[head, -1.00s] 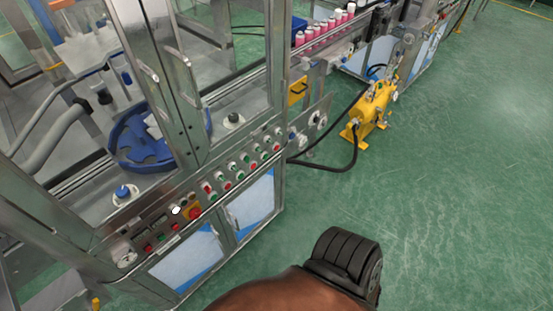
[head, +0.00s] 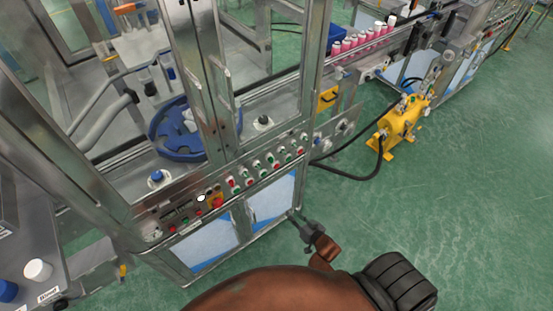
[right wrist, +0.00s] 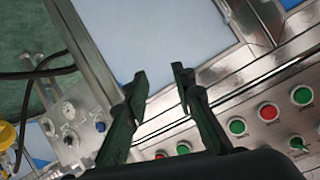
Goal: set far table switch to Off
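The control panel (head: 262,168) on the machine's front carries rows of red and green buttons and knobs. Labels are too small to read, so I cannot tell which control is the far table switch. My right gripper (head: 301,223) is in front of the cabinet doors, below the panel's right end. In the right wrist view the gripper (right wrist: 160,75) is open, fingers apart with nothing between them. My left gripper is not in view.
A side plate (head: 345,127) with knobs juts out right of the panel. A yellow pump (head: 402,125) with a black hose (head: 350,177) stands on the green floor. Floor at right is clear.

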